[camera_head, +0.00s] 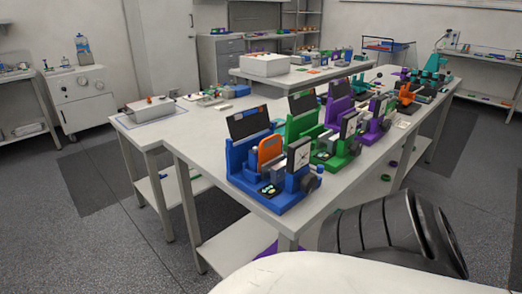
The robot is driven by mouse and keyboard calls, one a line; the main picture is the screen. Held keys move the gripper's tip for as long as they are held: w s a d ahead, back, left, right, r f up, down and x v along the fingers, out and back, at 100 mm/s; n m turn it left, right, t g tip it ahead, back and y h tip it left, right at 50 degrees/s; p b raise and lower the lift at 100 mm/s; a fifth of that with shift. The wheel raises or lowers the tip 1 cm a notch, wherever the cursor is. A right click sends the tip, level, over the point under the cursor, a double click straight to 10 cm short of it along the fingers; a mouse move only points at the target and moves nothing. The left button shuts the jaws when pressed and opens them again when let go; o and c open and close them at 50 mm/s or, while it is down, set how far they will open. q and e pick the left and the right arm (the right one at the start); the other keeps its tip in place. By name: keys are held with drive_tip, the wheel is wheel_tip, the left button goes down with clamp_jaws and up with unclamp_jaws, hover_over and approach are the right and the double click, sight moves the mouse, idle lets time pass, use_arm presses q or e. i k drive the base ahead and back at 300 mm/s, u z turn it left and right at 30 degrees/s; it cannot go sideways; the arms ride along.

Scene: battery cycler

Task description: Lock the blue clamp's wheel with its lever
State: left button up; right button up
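The blue clamp (284,203) stands upright on the near end of the long light table, with a dark panel at its back and an orange part in its middle. A dark round wheel (309,183) sits at its right side, with a small blue knob (320,169) just above it. I cannot tell which part is the lever or whether it is engaged. Neither of my grippers shows. A black ribbed part of my own arm fills the lower right, apart from the clamp.
A green clamp (340,160) stands close behind the blue one, then a purple clamp (371,136). Teal and orange devices stand farther back. The table (215,165) is bare to the left of the blue clamp. A grey-white box (267,64) sits on a raised shelf behind.

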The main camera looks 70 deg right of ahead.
sight(319, 169)
drive_tip(key=u, duration=0.05)
drive_tip(key=k, duration=1.1)
drive_tip(key=z, duration=1.2)
drive_tip(key=i, duration=0.1)
drive_tip(key=z, duration=0.35)
